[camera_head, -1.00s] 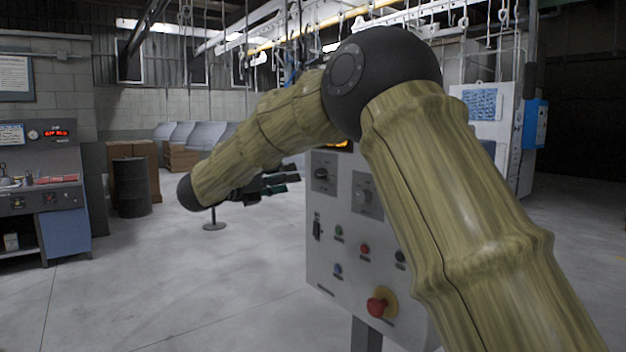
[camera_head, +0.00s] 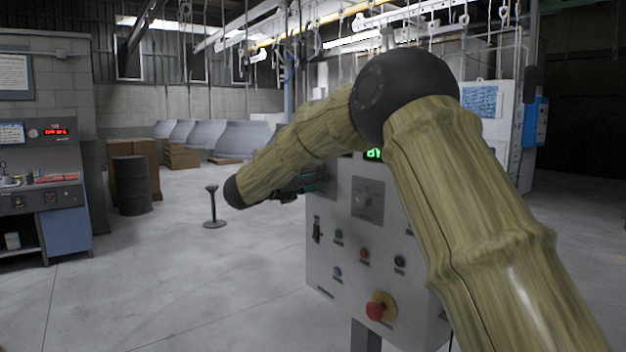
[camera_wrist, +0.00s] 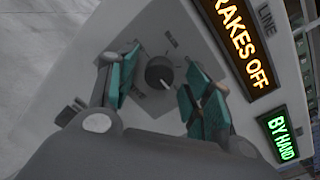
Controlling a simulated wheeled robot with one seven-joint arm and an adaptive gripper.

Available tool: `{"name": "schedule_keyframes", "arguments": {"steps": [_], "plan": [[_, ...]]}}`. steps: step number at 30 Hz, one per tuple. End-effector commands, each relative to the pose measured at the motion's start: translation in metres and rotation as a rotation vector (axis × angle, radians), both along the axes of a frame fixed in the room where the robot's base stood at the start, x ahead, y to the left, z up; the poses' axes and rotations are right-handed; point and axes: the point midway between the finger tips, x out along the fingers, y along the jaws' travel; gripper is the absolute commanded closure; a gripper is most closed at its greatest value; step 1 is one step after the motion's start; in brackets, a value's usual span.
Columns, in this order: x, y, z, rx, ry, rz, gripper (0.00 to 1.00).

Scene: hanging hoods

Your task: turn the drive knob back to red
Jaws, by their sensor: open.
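The drive knob, a dark round knob (camera_wrist: 158,74) on a grey plate, sits between the two teal fingers of my gripper (camera_wrist: 163,82) in the wrist view. The fingers are open, one on each side of it, and I cannot tell whether they touch it. A small label above the knob seems to read BLUE; another label below is partly hidden by a finger. In the head view my gripper (camera_head: 302,186) is at the upper left of the control panel (camera_head: 325,262) and hides this knob.
In the wrist view an amber display (camera_wrist: 236,40) reads "...RAKES OFF" and a green display (camera_wrist: 281,136) reads BY HAND. The panel also bears a second knob (camera_head: 363,200), several buttons and a red emergency stop (camera_head: 376,310). A black stand (camera_head: 213,206) is on the floor left.

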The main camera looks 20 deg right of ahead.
Motion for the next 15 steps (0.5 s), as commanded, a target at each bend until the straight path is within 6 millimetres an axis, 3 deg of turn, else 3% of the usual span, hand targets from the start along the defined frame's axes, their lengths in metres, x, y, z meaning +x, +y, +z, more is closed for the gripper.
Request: {"name": "schedule_keyframes", "arguments": {"steps": [4, 11, 15], "plan": [[-0.0001, 0.0002, -0.0001, 0.000, 0.000, 0.000, 0.51], [-0.0001, 0.0004, -0.0002, 0.000, 0.000, 0.000, 0.93], [-0.0001, 0.0005, -0.0002, 0.000, 0.001, 0.000, 0.96]]}}
